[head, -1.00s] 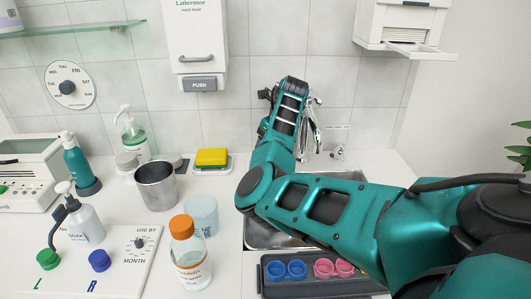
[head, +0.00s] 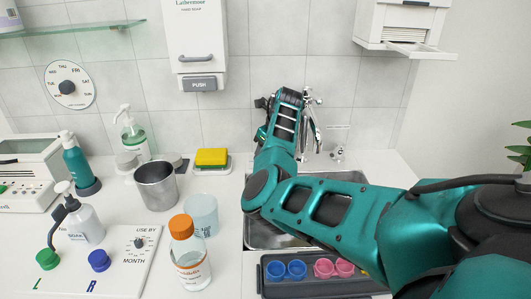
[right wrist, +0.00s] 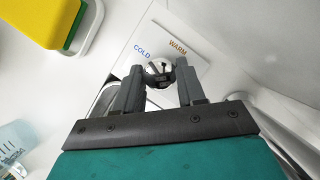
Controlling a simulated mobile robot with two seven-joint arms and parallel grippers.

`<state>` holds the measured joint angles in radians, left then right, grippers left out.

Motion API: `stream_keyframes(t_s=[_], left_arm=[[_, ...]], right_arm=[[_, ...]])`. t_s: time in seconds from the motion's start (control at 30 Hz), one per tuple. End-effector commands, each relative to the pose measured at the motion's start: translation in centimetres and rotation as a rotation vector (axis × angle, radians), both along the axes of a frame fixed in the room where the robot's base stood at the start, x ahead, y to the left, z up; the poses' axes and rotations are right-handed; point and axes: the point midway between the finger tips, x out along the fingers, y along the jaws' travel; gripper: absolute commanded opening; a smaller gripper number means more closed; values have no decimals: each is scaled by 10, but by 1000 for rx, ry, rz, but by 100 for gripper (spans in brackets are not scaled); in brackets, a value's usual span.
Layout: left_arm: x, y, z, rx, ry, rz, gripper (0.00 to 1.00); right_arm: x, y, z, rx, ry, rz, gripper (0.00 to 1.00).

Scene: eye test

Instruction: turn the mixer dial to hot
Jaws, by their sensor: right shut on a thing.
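The mixer dial (right wrist: 160,70) is a round, shiny knob with dark parts, on a white plate (right wrist: 188,38) in the right wrist view. The plate reads COLD to the left of the knob and WARM above it. No HOT label shows; the right part of the plate is behind a finger. My right gripper (right wrist: 157,82) is shut on the dial, one finger at each side. I cannot tell exactly where the dial points. In the head view my right arm (head: 335,208) hides the dial and the fingertips. My left gripper is not in view.
A chrome tap (head: 311,125) stands close to my right wrist, above the sink (head: 340,176). A yellow sponge (head: 211,156) lies to the left. A metal cup (head: 156,185), an orange-capped bottle (head: 188,256) and a tray of small cups (head: 300,286) stand on the counter.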

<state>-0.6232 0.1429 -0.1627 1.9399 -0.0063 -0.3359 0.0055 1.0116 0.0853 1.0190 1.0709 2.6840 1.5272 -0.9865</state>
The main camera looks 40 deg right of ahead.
Motion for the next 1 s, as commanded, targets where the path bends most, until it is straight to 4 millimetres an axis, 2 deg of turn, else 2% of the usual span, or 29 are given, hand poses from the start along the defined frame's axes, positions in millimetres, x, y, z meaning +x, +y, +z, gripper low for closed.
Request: stream_keyframes(t_s=[0.03, 0.17, 0.57, 1.0], left_arm=[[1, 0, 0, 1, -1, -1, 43], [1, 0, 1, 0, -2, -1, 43], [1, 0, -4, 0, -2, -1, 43], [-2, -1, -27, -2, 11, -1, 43]], right_arm=[[0, 0, 0, 0, 0, 0, 22], [0, 0, 0, 0, 0, 0, 9], [0, 1, -1, 0, -1, -79, 9], [1, 4, -2, 2, -2, -440, 9]])
